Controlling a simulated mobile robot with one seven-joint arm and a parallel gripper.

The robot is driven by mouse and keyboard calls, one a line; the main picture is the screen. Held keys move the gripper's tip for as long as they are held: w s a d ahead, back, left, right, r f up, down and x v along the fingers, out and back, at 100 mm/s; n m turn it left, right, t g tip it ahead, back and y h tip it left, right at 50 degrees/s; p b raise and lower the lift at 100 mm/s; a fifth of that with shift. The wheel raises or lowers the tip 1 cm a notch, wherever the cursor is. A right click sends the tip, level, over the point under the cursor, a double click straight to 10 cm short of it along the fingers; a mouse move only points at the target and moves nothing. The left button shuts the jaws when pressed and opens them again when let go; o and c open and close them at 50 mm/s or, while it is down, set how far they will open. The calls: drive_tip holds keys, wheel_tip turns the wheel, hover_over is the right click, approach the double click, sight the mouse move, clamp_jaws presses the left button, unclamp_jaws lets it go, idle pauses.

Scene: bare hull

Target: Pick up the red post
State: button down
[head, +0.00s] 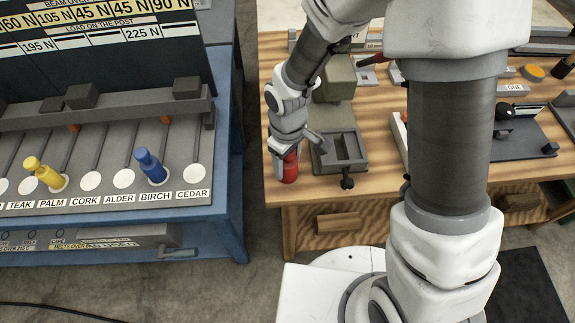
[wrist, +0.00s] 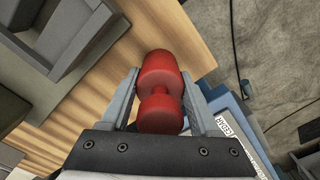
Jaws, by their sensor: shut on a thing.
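The red post (head: 290,167) is at the left front corner of the wooden workbench in the head view. In the wrist view the red post (wrist: 161,80) has two rounded ends and a narrow waist, and it lies between my two fingers. My gripper (head: 283,150) comes down on it from above, and it also shows in the wrist view (wrist: 162,98). The fingers are shut on the post. Whether its lower end touches the bench cannot be told.
A grey vise (head: 340,150) stands on the workbench (head: 385,182) just right of the post. To the left, across a floor gap, is a blue stand (head: 228,190) with labelled slots, a yellow post (head: 45,174) and a blue post (head: 150,166).

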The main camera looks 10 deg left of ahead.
drive_tip(key=shift+r, duration=0.15)
idle(0.3)
drive_tip(key=shift+w+r, duration=0.1)
drive_tip(key=shift+r, duration=0.4)
drive_tip(key=r, duration=0.3)
drive_tip(key=shift+s+d+r, duration=0.15)
drive_tip(key=shift+s+r, duration=0.05)
drive_tip(key=shift+s, duration=0.05)
drive_tip(key=s+d+r+p, duration=0.2)
drive_tip(key=s+d+r, duration=0.4)
drive_tip(key=s, duration=0.3)
drive_tip(key=shift+s+d+r, duration=0.15)
drive_tip(key=shift+d, duration=0.05)
